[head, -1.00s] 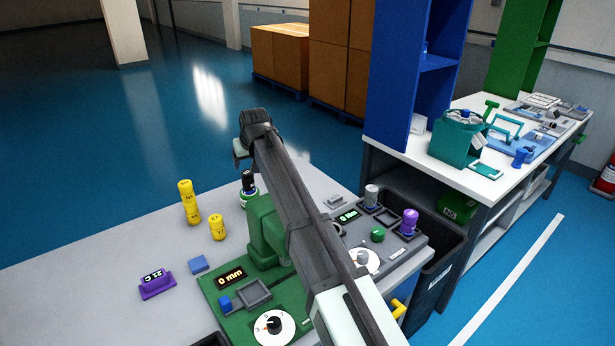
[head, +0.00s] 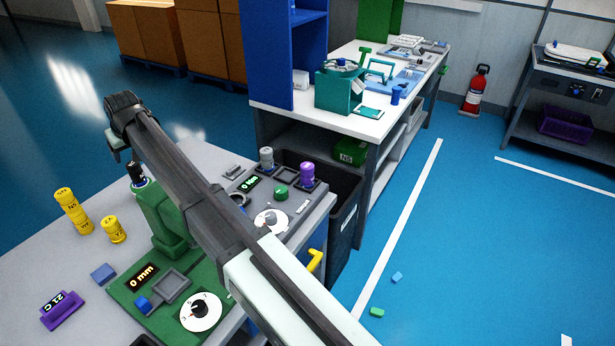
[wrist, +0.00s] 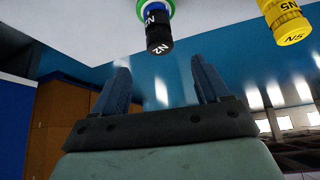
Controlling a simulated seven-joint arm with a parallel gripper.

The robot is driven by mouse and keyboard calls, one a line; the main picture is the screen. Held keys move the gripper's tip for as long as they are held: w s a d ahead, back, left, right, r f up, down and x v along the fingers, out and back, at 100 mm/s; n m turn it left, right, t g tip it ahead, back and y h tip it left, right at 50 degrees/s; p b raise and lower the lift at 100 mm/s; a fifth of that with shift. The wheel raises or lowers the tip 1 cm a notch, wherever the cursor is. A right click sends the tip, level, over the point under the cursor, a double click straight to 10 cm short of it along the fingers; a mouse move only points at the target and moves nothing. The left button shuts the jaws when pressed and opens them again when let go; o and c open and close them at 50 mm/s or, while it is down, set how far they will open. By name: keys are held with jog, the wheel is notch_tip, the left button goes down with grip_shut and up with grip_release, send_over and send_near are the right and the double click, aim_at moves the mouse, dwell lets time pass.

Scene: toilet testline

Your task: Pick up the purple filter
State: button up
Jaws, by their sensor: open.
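A purple filter (head: 307,173) stands upright on the dark grey test panel, near its right rear corner. My gripper (wrist: 158,82) is open in the wrist view, its two blue-grey fingers apart with nothing between them. In the head view, the end of my arm (head: 112,142) is over the far left part of the table, well to the left of the filter. The filter is not visible in the wrist view. The wrist view shows a black cylinder marked N2 (wrist: 158,34) and a yellow cylinder (wrist: 287,22) beyond the fingers.
A grey cylinder (head: 266,158) stands left of the filter, with a green knob (head: 281,193) in front. A green press (head: 165,220) and yellow cylinders (head: 73,210) are on the table's left part. A dark bin (head: 345,200) and a white workbench (head: 300,108) lie beyond.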

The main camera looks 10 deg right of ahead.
dwell(0.3)
jog(key=w+d+r+m, duration=0.1)
jog(key=w+d, duration=0.2)
jog(key=d, duration=0.4)
jog(key=w+d+m+t+h, duration=0.1)
jog(key=w+d, duration=0.2)
jog(key=d, duration=0.3)
jog(key=w+d+r+m, duration=0.1)
jog(key=w+d, duration=0.2)
jog(key=d, duration=0.4)
jog(key=d+r+m+h, duration=0.1)
jog(key=d+m+h, duration=0.15)
jog(key=d, duration=2.45)
jog(key=n+g, duration=0.6)
jog(key=n, duration=0.9)
send_near(307, 165)
jog(key=shift+m, duration=0.25)
jog(key=shift+f, duration=6.25)
